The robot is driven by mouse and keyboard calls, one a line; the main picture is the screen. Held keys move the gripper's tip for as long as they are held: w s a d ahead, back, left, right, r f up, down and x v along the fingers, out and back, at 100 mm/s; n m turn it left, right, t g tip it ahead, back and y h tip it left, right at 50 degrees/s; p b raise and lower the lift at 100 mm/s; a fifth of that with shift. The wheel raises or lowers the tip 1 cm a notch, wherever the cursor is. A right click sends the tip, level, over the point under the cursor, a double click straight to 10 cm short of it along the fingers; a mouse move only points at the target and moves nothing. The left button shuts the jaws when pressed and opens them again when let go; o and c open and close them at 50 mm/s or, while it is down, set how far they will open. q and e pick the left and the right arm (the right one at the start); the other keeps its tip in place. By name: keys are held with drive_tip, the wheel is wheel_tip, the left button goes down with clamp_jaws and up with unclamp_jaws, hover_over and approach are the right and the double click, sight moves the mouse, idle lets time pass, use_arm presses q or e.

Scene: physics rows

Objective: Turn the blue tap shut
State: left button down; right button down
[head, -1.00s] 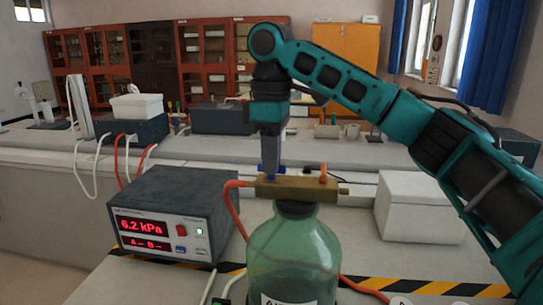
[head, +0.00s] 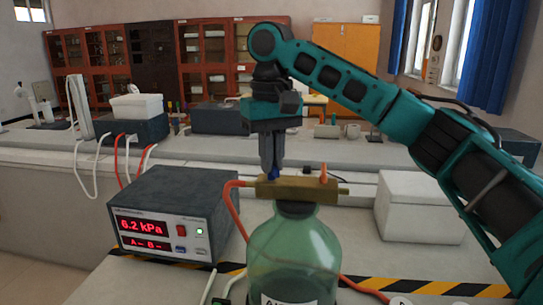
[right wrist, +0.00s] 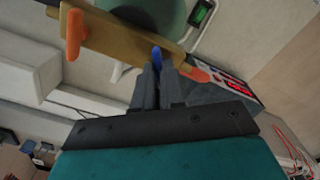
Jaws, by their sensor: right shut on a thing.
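The blue tap (head: 274,176) is a small lever on the left part of a brass block (head: 305,189), which sits on the neck of a green glass bottle (head: 293,250). My right gripper (head: 272,173) points straight down from above and is shut on the blue tap. In the right wrist view the tap's blue end (right wrist: 156,53) shows between the fingertips, and the fingers hide the rest. An orange tap (head: 323,173) stands up on the right part of the block. My left gripper is not in view.
A grey meter box (head: 175,205) reading 6.2 kPa stands left of the bottle. A white box (head: 420,207) stands to the right. A red hose (head: 234,205) runs from the block's left end. Striped tape (head: 440,290) lies along the bench's front.

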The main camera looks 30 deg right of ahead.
drive_tip(key=m, duration=0.7)
idle(0.6)
drive_tip(key=c, duration=1.2)
unclamp_jaws()
drive_tip(key=shift+r, duration=0.1)
wheel_tip(320, 180, up, 13)
drive_tip(key=shift+f, duration=0.1)
